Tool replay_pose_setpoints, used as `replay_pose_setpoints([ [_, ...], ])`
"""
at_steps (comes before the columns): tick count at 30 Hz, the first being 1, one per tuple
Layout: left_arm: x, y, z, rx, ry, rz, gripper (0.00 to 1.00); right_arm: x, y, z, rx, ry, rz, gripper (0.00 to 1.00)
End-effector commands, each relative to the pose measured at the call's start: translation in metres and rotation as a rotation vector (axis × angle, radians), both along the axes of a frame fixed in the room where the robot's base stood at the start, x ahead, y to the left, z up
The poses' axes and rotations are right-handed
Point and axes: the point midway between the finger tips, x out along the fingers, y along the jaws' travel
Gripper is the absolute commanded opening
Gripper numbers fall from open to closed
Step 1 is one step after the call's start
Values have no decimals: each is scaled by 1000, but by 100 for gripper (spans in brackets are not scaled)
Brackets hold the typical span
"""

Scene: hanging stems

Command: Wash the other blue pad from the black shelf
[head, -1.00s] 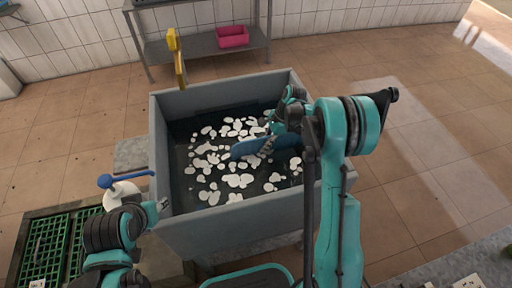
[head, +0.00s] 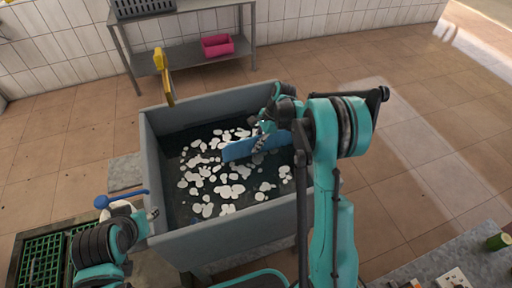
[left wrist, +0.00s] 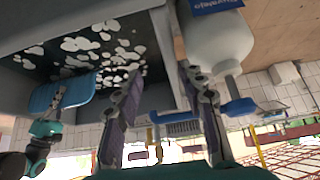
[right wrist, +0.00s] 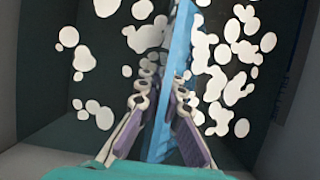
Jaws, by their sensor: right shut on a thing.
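My right gripper (head: 262,141) is shut on a blue pad (head: 238,149) inside the grey sink (head: 230,228). In the right wrist view the pad (right wrist: 178,55) stands edge-on between the two fingers (right wrist: 160,100), above dark water with white foam patches. The pad also shows in the left wrist view (left wrist: 62,92), at the left. My left gripper (left wrist: 162,100) is empty, its fingers spread apart beside the sink's outer wall. In the head view it is at the sink's left front corner. No second blue pad is visible.
A white bottle (left wrist: 218,45) and a blue-handled brush (left wrist: 240,107) are close to my left gripper. A yellow object (head: 164,75) rises at the sink's back edge. A grey metal rack (head: 185,50) holds a dark crate (head: 140,8) and a pink bin (head: 218,46). Green crates (head: 42,262) stand front left.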

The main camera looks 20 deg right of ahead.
Motion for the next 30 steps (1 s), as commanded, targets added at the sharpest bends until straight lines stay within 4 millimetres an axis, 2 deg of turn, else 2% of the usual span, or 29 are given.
replay_pose_setpoints([
  [1, 0, 0, 8, 0, 0, 0, 40, 0, 0, 10, 0, 0, 0, 0],
  [30, 0, 0, 88, 0, 0, 0, 40, 0, 0, 133, 0, 0, 0, 0],
])
